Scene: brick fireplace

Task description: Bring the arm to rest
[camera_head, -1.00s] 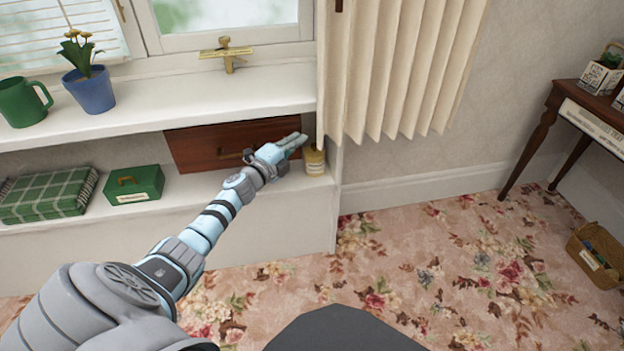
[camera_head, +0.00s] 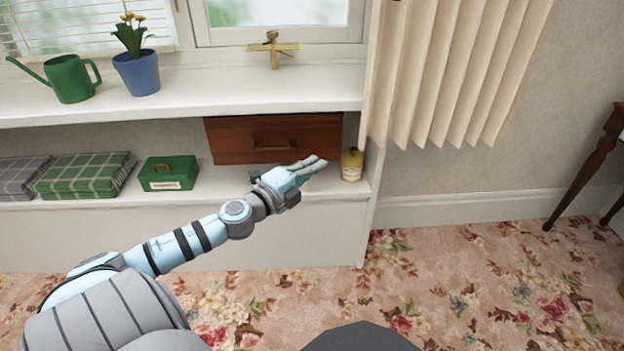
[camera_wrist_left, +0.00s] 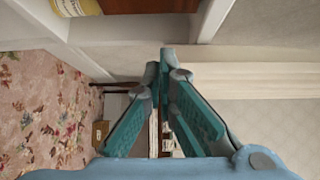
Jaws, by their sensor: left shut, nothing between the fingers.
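My left arm (camera_head: 190,240) comes in from the lower left and reaches out toward the lower shelf. My left gripper (camera_head: 318,162) is shut and empty, with its fingertips in front of the wooden drawer box (camera_head: 232,138) and a little left of the yellow bottle (camera_head: 351,166). In the left wrist view the fingers of the gripper (camera_wrist_left: 165,55) meet at their tips with nothing between them. The bottle shows at the top left of the wrist view (camera_wrist_left: 85,6). My right gripper is not in view.
The lower shelf (camera_head: 215,180) also holds a green box (camera_head: 168,174) and folded plaid blankets (camera_head: 85,175). A watering can (camera_head: 70,80) and a blue flower pot (camera_head: 137,72) stand on the sill above. A curtain (camera_head: 455,75) hangs at right. The flowered carpet (camera_head: 470,290) is clear.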

